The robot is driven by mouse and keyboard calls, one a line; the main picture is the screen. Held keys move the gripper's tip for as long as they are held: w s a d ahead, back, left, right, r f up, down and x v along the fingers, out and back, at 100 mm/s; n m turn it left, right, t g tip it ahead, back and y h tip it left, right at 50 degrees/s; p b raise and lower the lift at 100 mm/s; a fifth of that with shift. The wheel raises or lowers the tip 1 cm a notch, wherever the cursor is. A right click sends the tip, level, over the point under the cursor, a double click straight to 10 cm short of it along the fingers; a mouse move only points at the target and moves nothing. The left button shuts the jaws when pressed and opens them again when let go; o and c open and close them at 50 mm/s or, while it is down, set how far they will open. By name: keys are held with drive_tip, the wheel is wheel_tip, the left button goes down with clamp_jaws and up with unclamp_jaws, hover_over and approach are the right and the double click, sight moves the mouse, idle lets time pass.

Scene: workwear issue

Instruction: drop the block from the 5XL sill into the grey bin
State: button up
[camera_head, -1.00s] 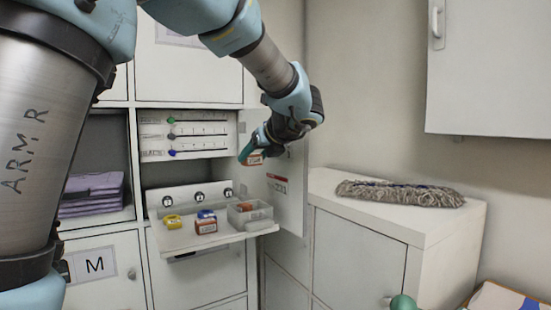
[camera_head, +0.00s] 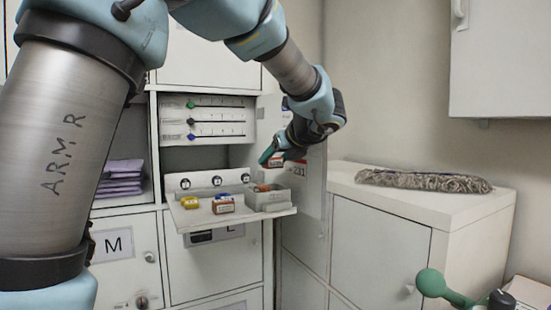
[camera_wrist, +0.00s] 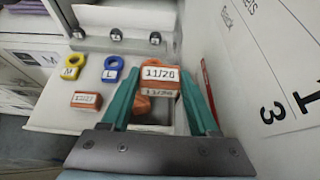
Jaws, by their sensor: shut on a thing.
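My gripper (camera_head: 268,158) has teal fingers and is shut on an orange block (camera_head: 278,164). In the wrist view the block (camera_wrist: 160,79) sits between the fingertips, with a white label reading 11/26. It is held above the grey bin (camera_head: 268,205), apart from it. The bin stands at the right end of a white fold-down shelf and has something orange inside. In the wrist view the bin is mostly hidden behind the block and gripper. A label under the shelf shows only an "L"; the rest is hidden.
On the shelf (camera_head: 190,219) lie a yellow M tag (camera_head: 189,202), a blue L tag (camera_wrist: 113,68) and a reddish-brown labelled block (camera_head: 223,206). An open door (camera_head: 312,190) stands close right of the bin. A mop head (camera_head: 425,180) lies on the cabinet at right.

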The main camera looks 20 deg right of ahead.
drive_tip(key=o, duration=1.4)
drive_tip(key=b+v, duration=0.2)
drive_tip(key=v, duration=0.9)
drive_tip(key=shift+f, duration=0.1)
